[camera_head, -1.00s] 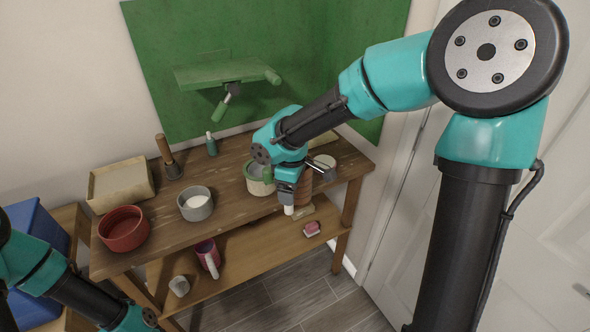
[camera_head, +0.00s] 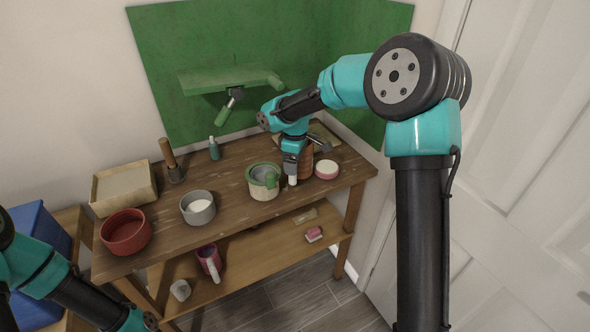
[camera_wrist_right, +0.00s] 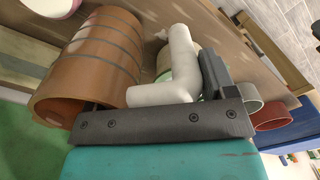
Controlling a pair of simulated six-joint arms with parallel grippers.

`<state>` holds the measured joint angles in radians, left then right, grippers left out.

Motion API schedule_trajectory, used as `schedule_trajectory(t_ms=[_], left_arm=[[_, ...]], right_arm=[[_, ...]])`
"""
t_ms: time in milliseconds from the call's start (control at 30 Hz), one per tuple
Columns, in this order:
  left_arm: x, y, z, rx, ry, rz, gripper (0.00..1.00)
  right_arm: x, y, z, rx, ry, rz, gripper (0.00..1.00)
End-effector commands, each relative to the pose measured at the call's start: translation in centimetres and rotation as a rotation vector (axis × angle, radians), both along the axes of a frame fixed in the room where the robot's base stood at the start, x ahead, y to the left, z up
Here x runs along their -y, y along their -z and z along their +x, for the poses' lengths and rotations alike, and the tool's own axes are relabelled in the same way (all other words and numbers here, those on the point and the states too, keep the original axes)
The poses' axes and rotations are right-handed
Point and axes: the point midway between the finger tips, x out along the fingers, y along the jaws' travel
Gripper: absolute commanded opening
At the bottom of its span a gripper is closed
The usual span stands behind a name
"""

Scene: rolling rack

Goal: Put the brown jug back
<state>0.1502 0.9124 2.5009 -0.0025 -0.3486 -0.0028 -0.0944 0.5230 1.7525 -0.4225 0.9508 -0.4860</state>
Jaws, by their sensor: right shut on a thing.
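The brown jug (camera_head: 306,163) is a ribbed brown cylinder with a white handle, at the right part of the wooden rack's top. In the right wrist view the jug (camera_wrist_right: 95,60) lies sideways in the picture, with its white handle between the fingers. My right gripper (camera_head: 291,170) is shut on that handle, and hides part of the jug in the head view. I cannot tell whether the jug's base touches the wood. My left arm shows at the lower left, but its gripper is out of view.
A cream and green pot (camera_head: 263,188) stands just left of the jug, and a pink-white round tin (camera_head: 327,169) just right. A grey bowl (camera_head: 197,213), red bowl (camera_head: 125,240) and tray (camera_head: 106,207) are further left. A purple mug (camera_head: 210,266) sits on the lower shelf.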

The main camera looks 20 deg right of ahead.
Motion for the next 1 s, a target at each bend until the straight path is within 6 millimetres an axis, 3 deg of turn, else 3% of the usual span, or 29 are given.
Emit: schedule_trajectory(t_ms=[167,467,900,933,1000], left_arm=[[0.0,0.0,0.0,0.0,0.0,0.0,0.62],[0.0,0.0,0.0,0.0,0.0,0.0,0.62],[0.0,0.0,0.0,0.0,0.0,0.0,0.62],[0.0,0.0,0.0,0.0,0.0,0.0,0.62],[0.0,0.0,0.0,0.0,0.0,0.0,0.62]], right_arm=[[0.0,0.2,0.0,0.001,0.0,-0.001,0.21],[0.0,3.3,0.0,0.001,0.0,-0.001,0.21],[0.0,3.8,0.0,0.001,0.0,0.0,0.21],[0.0,3.8,0.0,0.001,0.0,-0.001,0.8],[0.0,3.8,0.0,0.001,0.0,-0.001,0.87]])
